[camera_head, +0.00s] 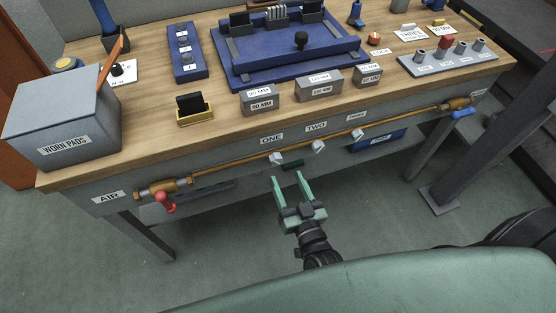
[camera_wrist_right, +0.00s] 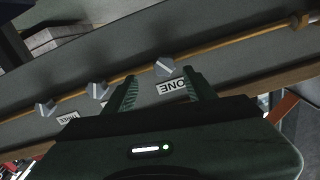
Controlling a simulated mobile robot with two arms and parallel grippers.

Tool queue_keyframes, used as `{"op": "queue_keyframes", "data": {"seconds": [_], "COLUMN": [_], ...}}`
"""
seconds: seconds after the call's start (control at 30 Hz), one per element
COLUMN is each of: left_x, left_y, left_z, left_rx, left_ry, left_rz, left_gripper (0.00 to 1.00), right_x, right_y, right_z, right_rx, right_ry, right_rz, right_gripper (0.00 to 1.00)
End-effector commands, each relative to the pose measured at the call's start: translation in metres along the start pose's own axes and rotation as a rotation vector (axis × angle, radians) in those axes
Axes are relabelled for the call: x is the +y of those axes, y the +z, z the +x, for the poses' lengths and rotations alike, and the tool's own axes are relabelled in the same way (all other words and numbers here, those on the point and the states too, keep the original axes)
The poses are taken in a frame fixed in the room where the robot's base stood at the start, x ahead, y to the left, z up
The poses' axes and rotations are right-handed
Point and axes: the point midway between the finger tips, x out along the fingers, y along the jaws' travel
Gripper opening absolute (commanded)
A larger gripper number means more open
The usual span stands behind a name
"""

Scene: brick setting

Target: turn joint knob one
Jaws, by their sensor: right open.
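Knob one (camera_head: 277,158), a small grey knob, sits on the brass pipe along the bench front, below the label ONE (camera_head: 272,139). My right gripper (camera_head: 286,177), green, is open and empty just in front of and below it. In the right wrist view knob one (camera_wrist_right: 167,66) appears just beyond the two spread fingertips (camera_wrist_right: 163,80), toward the right finger, with a pale ridge across its face. The upside-down ONE label (camera_wrist_right: 172,86) shows between the fingers. I see no contact with the knob. My left gripper is not in view.
Knob two (camera_head: 318,146) and knob three (camera_head: 358,134) sit further right on the same pipe. A red valve handle (camera_head: 165,201) is at the pipe's left end and a blue one (camera_head: 462,113) at its right. A blue bin (camera_head: 376,141) is under the bench. Floor before the bench is clear.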

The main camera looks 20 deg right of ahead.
Motion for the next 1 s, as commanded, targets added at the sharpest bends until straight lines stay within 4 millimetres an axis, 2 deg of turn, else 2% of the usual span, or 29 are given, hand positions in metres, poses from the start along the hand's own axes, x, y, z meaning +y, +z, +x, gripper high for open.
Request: {"op": "queue_keyframes", "data": {"seconds": [0.1, 0.43, 0.6, 0.87, 1.0], "left_x": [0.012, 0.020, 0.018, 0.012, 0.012], "left_y": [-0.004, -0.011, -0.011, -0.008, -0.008], "left_z": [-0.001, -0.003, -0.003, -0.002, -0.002], "left_rx": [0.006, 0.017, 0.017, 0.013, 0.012], "left_ry": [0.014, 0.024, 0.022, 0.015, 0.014], "left_rz": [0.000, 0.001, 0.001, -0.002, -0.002], "left_gripper": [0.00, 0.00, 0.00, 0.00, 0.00], "right_x": [0.000, 0.000, 0.000, 0.000, 0.000], "right_y": [-0.006, -0.004, -0.004, -0.003, -0.003], "right_z": [0.015, 0.065, 0.075, 0.076, 0.076], "right_rx": [0.014, 0.009, 0.008, 0.006, 0.006], "right_ry": [0.002, 0.000, 0.001, 0.001, 0.000], "right_rz": [0.002, 0.000, 0.001, 0.001, 0.001], "right_gripper": [0.55, 0.55, 0.55, 0.55, 0.16]}}
